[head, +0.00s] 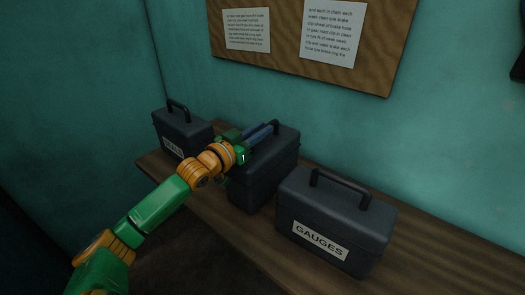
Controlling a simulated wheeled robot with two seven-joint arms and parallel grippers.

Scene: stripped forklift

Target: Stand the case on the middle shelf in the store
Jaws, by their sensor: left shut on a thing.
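Three dark grey cases with top handles stand upright in a row on a wooden bench or shelf in the head view. The middle case (262,178) is partly covered by my left arm, and I see no label on it. My left gripper (266,131) reaches over its top and is shut at its handle, which is mostly hidden by the fingers. The right case (330,222) has a label reading GAUGES. The left case (181,129) has a label that seems to read SEALS. My right gripper is out of view.
The wooden surface (238,228) runs along a teal wall. Its front edge is bare, and a strip to the right of the GAUGES case is clear. A board (285,52) with two printed sheets hangs above. A dark wall stands at the left.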

